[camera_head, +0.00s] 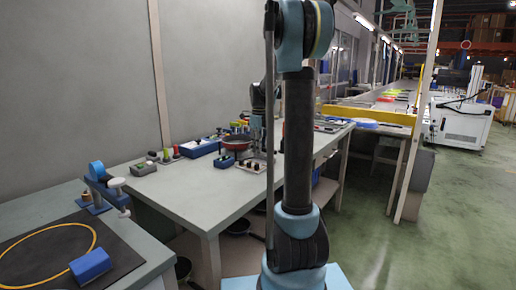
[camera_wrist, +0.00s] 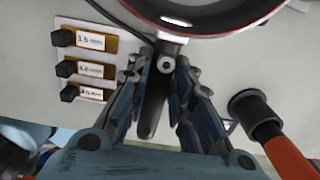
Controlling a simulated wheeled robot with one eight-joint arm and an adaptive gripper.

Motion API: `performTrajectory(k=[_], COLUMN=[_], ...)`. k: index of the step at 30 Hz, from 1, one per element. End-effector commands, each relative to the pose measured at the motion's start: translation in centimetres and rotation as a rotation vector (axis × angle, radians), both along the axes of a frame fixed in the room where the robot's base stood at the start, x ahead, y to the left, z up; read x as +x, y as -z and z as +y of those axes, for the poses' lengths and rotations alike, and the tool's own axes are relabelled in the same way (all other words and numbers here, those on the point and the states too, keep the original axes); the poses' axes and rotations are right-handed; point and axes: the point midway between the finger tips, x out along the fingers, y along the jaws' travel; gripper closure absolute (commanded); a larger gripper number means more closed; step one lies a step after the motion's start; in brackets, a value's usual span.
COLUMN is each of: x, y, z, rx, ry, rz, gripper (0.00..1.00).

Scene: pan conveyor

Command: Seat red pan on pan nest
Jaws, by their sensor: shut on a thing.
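In the head view the red pan (camera_head: 236,142) shows at the far part of the workbench, left of my arm. A pale plate with dark upright pegs (camera_head: 252,166), perhaps the pan nest, shows just below it. I cannot tell whether the pan touches it. My gripper is mostly hidden in the head view.
The workbench (camera_head: 190,190) holds a blue box (camera_head: 199,148) and several small items left of the pan. Labelled tabs with black knobs (camera_wrist: 90,68) and a red-handled tool (camera_wrist: 285,155) flank the gripper. A blue block (camera_head: 90,265) lies on the nearer table.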

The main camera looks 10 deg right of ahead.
Motion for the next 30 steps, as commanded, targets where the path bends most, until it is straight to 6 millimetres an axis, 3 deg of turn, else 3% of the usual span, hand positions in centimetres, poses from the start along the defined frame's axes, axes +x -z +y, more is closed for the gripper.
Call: performTrajectory(k=[11,12,14,25,30], x=[0.0,0.0,0.0,0.0,0.0], y=[0.7,0.7,0.7,0.6,-0.7], z=[0.0,0.0,0.0,0.0,0.0], rx=[0.0,0.0,0.0,0.0,0.0], ry=[0.0,0.0,0.0,0.0,0.0], rz=[0.0,0.0,0.0,0.0,0.0], gripper=[1.0,0.7,0.56,0.55,0.55])
